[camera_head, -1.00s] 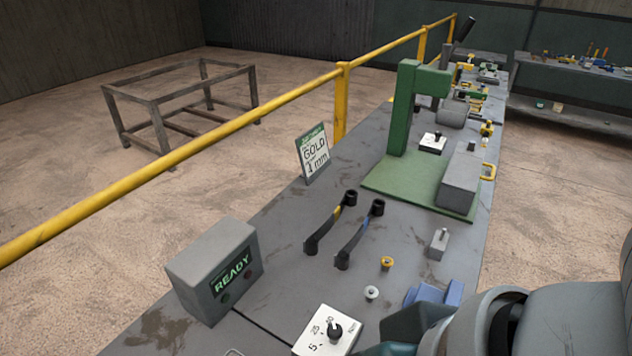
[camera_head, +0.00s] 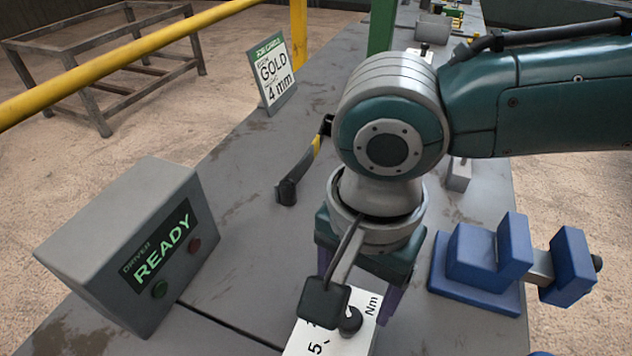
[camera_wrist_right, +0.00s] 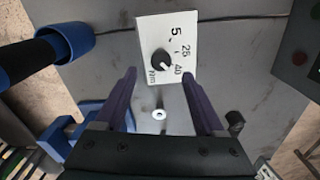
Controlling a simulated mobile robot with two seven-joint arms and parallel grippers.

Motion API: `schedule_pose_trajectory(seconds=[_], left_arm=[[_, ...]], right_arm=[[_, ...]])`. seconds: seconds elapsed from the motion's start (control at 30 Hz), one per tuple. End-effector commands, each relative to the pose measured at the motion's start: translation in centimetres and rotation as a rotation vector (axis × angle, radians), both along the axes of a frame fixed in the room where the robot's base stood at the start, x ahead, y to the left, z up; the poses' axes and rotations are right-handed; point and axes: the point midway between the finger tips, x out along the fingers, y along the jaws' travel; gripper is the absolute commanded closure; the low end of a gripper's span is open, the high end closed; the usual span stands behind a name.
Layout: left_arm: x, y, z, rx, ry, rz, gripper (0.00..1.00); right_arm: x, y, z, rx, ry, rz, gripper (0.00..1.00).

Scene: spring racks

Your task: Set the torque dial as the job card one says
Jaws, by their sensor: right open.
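The torque dial is a white plate (camera_head: 330,340) with a black knob (camera_head: 351,319), at the bottom of the head view, partly hidden by my wrist. In the wrist view the plate (camera_wrist_right: 184,30) reads 5, 25, 40 and Nm around the knob (camera_wrist_right: 160,61). A pale mark on the knob seems to point toward the 40 side. My left gripper is not in view.
A grey driver box (camera_head: 130,240) with a lit READY display stands left of the dial. A blue vise (camera_head: 490,262) sits to the right. A yellow rail (camera_head: 120,65) runs along the left.

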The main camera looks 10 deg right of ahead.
Motion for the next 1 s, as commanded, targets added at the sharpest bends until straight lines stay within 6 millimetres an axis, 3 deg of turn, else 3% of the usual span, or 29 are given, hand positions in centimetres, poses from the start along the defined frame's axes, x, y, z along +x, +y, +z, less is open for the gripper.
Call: schedule_pose_trajectory(seconds=[0.1,0.3,0.63,1.0], left_arm=[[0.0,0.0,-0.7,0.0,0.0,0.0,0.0],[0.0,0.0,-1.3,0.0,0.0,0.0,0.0],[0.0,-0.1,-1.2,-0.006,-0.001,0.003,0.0],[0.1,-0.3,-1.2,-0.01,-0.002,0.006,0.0]], right_arm=[[-0.1,0.0,-2.5,-0.001,0.003,0.0,0.29],[0.0,0.1,-4.8,0.001,0.001,0.003,0.29],[0.0,0.1,-5.1,0.001,0.0,0.003,0.29],[-0.1,0.1,-5.1,0.001,0.0,0.003,0.69]])
